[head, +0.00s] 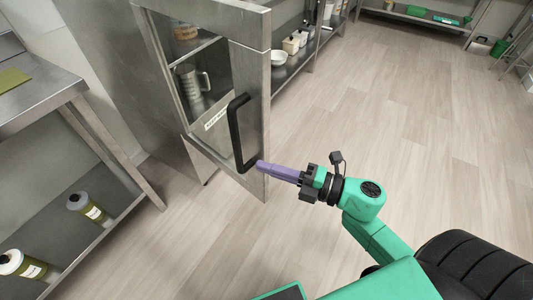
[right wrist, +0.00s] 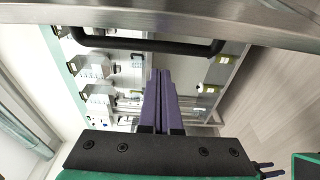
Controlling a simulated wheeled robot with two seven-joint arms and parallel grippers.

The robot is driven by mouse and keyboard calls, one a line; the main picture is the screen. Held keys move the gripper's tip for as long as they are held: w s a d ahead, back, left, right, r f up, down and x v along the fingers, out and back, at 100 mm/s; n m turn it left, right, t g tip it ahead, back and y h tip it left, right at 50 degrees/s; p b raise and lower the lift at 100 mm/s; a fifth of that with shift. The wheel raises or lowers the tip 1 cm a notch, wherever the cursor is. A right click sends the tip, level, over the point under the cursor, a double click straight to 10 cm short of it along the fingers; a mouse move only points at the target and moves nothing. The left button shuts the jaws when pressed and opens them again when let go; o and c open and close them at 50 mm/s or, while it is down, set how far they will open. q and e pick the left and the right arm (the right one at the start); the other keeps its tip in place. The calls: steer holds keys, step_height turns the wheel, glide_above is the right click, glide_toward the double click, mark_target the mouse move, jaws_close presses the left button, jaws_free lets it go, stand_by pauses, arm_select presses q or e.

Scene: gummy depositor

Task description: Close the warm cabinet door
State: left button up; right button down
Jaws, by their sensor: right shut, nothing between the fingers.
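The warm cabinet door (head: 257,75) has a steel frame, a glass pane and a black bar handle (head: 236,125). It appears to stand open, angled out from the grey cabinet side (head: 100,60). My right gripper (head: 262,166) has purple fingers, shut and empty. In the head view its tips are at the lower end of the handle; whether they touch the door I cannot tell. In the right wrist view the shut fingers (right wrist: 160,78) point toward the glass, with the handle (right wrist: 150,46) across the view beyond their tips. My left gripper is not in view.
A steel table (head: 50,105) with bottles (head: 88,207) on its lower shelf stands at the left. A shelf with a white bowl (head: 278,58) and tubs is behind the door. A jug (head: 190,85) shows through the glass. The wooden floor (head: 420,120) at the right is clear.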

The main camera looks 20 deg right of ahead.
mark_target(266, 153)
steer(key=w, duration=0.4)
steer(key=shift+w+d, duration=0.2)
steer(key=shift+d, duration=0.2)
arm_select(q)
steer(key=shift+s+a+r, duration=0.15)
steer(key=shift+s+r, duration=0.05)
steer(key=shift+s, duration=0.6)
